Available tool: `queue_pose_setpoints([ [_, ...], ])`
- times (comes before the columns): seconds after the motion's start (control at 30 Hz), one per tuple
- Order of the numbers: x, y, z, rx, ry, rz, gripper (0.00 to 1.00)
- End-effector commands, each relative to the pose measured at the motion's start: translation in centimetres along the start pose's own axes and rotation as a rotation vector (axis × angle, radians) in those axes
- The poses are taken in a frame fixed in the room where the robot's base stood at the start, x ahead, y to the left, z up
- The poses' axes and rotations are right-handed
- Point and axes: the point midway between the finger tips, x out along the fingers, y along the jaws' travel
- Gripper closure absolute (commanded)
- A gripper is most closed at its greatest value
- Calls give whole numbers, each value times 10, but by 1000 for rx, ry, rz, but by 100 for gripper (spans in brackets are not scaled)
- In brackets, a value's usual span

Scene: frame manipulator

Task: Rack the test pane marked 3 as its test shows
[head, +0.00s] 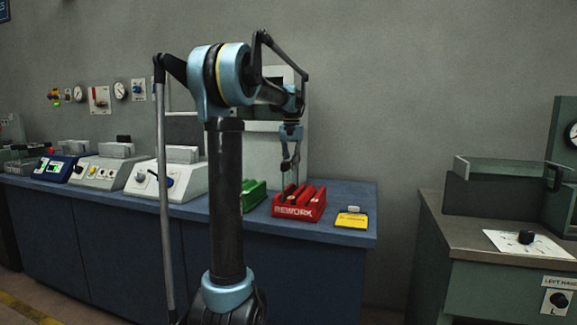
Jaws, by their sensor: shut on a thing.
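My gripper (289,166) points down above the red rack marked REWORK (299,212) on the blue bench. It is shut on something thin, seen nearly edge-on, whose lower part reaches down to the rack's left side. I cannot read any mark on it, nor tell whether its lower edge sits in a slot. A green rack (254,194) stands left of the red one, partly hidden behind my arm's column. Other grey and white instruments (165,178) stand between.
A yellow block with a label (351,220) sits right of the red rack, near the blue bench's (352,197) right end. A gap separates this bench from a green-grey machine bench (431,207) at right. Gauges and switches (100,97) hang on the wall.

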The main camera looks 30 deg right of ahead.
Motion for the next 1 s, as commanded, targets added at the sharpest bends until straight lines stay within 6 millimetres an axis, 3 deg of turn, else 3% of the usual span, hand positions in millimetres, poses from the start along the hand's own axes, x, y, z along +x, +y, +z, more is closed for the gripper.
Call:
queue_pose_setpoints([
  [0.9, 10, 0, 0, 1, -1, 0, 100],
  [0.93, 10, 0, 0, 1, -1, 0, 76],
  [1.0, 10, 0, 0, 1, -1, 0, 60],
])
